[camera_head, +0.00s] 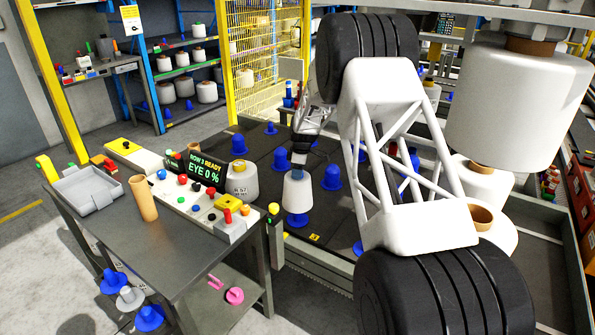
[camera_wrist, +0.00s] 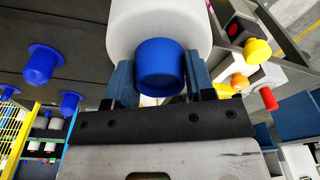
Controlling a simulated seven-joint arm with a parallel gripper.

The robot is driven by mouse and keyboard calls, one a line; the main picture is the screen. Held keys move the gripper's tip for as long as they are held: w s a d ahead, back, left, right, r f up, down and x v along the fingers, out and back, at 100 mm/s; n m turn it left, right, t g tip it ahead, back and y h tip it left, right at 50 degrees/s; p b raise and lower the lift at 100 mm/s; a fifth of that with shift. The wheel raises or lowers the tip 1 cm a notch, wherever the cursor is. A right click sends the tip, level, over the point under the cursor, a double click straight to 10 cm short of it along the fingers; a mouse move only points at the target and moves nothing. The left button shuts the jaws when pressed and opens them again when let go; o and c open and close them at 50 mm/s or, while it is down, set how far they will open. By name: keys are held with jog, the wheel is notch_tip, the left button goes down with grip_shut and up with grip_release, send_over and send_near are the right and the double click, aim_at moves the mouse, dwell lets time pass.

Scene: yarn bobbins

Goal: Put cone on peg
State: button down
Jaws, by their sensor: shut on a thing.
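A white cone (camera_head: 297,191) hangs upright under my gripper (camera_head: 299,164) in the head view. The gripper is shut at the cone's top end. In the wrist view the white cone (camera_wrist: 125,28) lies behind a blue round piece (camera_wrist: 160,68) between the two blue-grey fingers of my gripper (camera_wrist: 160,85). A blue peg (camera_head: 297,221) shows directly below the cone, its flange and part of its body visible. The cone appears lined up over this peg; I cannot tell how far it is down on it. The inside of the cone is hidden.
Bare blue pegs (camera_head: 331,179) (camera_head: 238,145) stand on the dark panel. A larger labelled white bobbin (camera_head: 242,180) is close on the left. A control panel with buttons (camera_head: 200,190) and a grey table (camera_head: 180,225) lie left. A white frame with black rollers (camera_head: 400,150) is close right.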

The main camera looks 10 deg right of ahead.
jog(key=shift+f, duration=0.5)
dwell(0.3)
jog(key=shift+f, duration=3.8)
jog(key=shift+c, duration=2)
grip_release()
jog(key=shift+f, duration=0.1)
jog(key=shift+s+d+r, duration=0.1)
jog(key=shift+d+r, duration=0.05)
jog(key=shift+r, duration=1.15)
jog(key=shift+d+r, duration=0.15)
jog(key=shift+r, duration=1.1)
jog(key=shift+s+d+r, duration=0.1)
jog(key=shift+d+r, duration=0.05)
jog(key=shift+r, duration=1.25)
